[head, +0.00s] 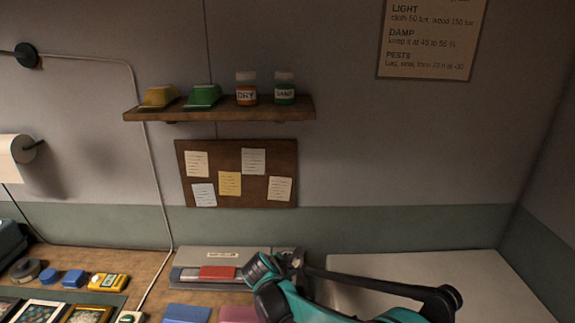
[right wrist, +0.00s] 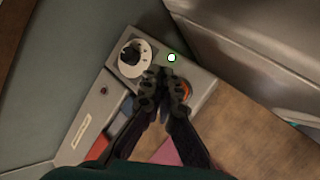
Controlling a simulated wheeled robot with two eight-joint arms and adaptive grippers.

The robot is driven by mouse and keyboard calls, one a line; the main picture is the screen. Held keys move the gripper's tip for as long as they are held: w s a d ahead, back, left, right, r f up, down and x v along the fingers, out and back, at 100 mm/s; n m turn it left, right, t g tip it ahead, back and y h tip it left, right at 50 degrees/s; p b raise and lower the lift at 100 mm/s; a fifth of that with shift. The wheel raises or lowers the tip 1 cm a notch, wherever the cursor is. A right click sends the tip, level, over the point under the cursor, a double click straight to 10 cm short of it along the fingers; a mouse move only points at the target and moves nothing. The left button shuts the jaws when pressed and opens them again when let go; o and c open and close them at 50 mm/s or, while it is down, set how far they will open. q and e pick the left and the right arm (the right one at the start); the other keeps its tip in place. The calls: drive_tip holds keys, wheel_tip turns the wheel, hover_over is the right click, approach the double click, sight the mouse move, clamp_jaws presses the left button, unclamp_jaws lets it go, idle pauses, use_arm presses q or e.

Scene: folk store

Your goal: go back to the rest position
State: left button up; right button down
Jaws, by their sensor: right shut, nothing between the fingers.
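My right gripper (head: 297,260) is in the head view at the lower middle, at the right end of a grey labelled device on the bench. In the right wrist view its dark fingers (right wrist: 170,82) are together with nothing between them. They overlap the end of the device that carries a white dial with a black knob (right wrist: 133,57), a lit green light (right wrist: 171,58) and an orange part partly hidden by the fingers. I cannot tell if the fingers touch the device. My left gripper is not in view.
The grey device (head: 205,254) has a red piece (head: 217,272) at its front. A pale box-like surface (head: 420,263) stands to the right. Blue and yellow items and framed pieces lie at the left. A shelf (head: 220,115) and pinboard (head: 237,150) hang on the wall.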

drive_tip(key=s+d+r+m+g+y, duration=0.1)
drive_tip(key=s+d+r+m, duration=0.35)
drive_tip(key=s+d, duration=0.3)
drive_tip(key=s+d+r+m+y, duration=0.1)
drive_tip(key=s+d+r+m, duration=0.2)
drive_tip(key=s+d+m, duration=0.4)
drive_tip(key=s+d+f+m+y, duration=0.1)
drive_tip(key=s+d+f+m, duration=0.1)
drive_tip(key=s+m, duration=0.8)
drive_tip(key=s, duration=0.5)
drive_tip(key=shift+s+d+f+y, duration=0.2)
drive_tip(key=shift+s+d+y, duration=0.1)
drive_tip(key=shift+s+d, duration=0.1)
